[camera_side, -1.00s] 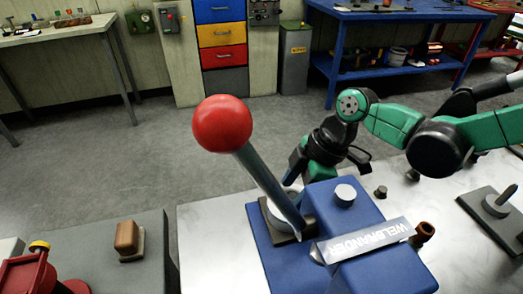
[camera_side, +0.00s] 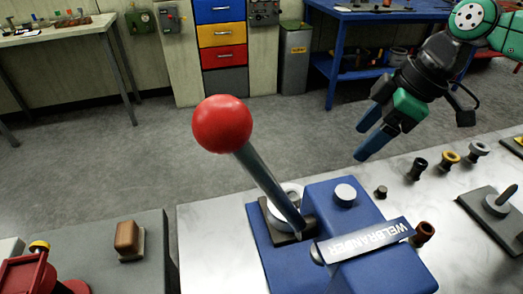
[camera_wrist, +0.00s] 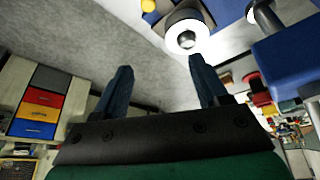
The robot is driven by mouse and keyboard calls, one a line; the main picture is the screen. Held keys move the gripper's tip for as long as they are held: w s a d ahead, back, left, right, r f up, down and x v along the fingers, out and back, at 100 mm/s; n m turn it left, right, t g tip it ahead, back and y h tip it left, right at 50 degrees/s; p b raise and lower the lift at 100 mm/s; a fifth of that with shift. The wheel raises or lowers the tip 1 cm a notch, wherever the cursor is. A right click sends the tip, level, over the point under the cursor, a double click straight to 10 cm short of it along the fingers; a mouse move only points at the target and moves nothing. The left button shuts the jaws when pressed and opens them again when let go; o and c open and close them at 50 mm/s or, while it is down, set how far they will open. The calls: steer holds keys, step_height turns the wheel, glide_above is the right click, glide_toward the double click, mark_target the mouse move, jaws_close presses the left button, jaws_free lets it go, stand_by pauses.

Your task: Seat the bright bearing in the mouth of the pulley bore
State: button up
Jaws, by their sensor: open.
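A pale round pulley (camera_side: 284,190) sits on a dark plate on the blue machine, partly hidden behind the lever. In the wrist view the pulley (camera_wrist: 182,20) shows as a white round body beyond my fingertips. A small bright disc (camera_wrist: 186,40) shows at its dark-ringed middle; it looks like the bearing at the bore, but I cannot tell how deep or level it sits. My gripper (camera_side: 362,142) is open and empty, high above the bench, to the right of and clear of the pulley. Its two fingers also show spread in the wrist view (camera_wrist: 160,64).
The lever with a red ball (camera_side: 222,123) rises in front of the pulley. A nameplate (camera_side: 365,240) crosses the blue machine (camera_side: 385,272). Black (camera_side: 417,169), yellow (camera_side: 449,159) and silver (camera_side: 479,151) spools stand at the right. A dark plate with a post (camera_side: 497,207) lies nearby.

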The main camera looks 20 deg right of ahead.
steer(key=s+d+f+m+t+h, duration=0.1)
steer(key=d+m+t, duration=0.1)
steer(key=d+m, duration=0.3)
steer(key=s+d+f+m+t+h, duration=0.2)
steer(key=d+m, duration=0.3)
steer(key=m, duration=0.1)
steer(key=shift+s+d+h, duration=0.3)
